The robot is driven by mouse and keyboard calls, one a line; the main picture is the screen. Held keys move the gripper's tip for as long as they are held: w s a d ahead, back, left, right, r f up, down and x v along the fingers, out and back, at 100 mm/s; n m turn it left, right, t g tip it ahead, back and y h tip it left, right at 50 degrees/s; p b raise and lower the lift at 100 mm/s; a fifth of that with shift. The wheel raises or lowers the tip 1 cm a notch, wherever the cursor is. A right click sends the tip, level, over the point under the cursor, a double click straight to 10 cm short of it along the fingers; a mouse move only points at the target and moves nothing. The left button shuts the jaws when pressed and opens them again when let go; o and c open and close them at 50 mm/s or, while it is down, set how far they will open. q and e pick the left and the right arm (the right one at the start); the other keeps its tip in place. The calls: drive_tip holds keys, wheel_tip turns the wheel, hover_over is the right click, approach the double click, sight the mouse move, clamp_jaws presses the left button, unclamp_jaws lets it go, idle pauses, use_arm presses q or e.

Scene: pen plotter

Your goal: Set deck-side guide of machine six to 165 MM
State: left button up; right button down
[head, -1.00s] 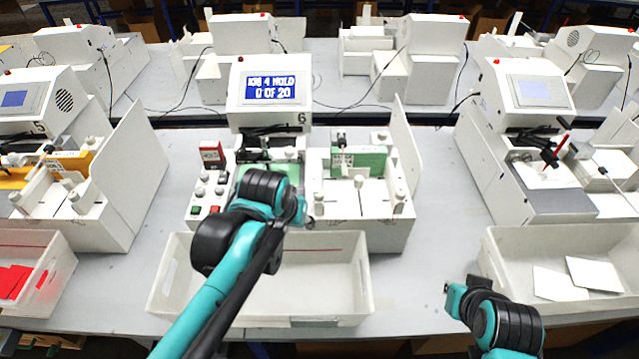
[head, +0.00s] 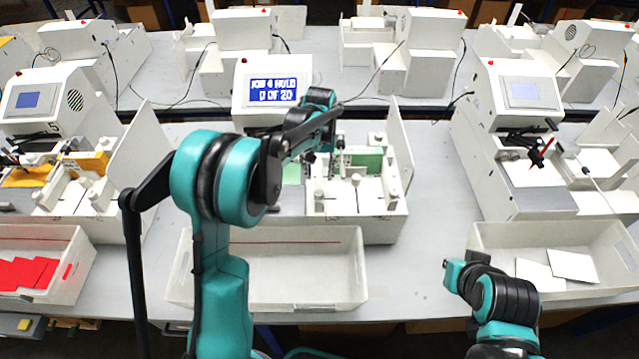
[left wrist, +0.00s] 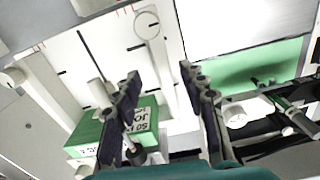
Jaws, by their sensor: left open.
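Machine six, with its white screen head (head: 272,90), stands in the middle of the head view. Its screen reads "JOB 4 HOLD, 0 OF 20". A green card stack (head: 365,160) stands at the back of its feed tray and shows upside down in the left wrist view (left wrist: 145,118). A white guide (left wrist: 178,75) with a round knob (left wrist: 147,25) lies on the deck side of the tray, by red and black scale marks. The scale's numbers are unreadable. My left gripper (head: 322,160) is open above the guide; its fingers (left wrist: 160,95) appear either side of it, contact unclear.
An empty white bin (head: 275,285) stands in front of machine six. A tall white side panel (head: 401,140) rises right of the feed tray. Neighbouring machines (head: 505,120) stand either side. A bin with white cards (head: 490,238) is at right. My right arm rests front right.

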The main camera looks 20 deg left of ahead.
sight(320, 183)
use_arm(q)
wheel_tip(320, 183, down, 7)
drive_tip(key=shift+f+b, duration=0.15)
drive_tip(key=shift+b, duration=0.3)
clamp_jaws()
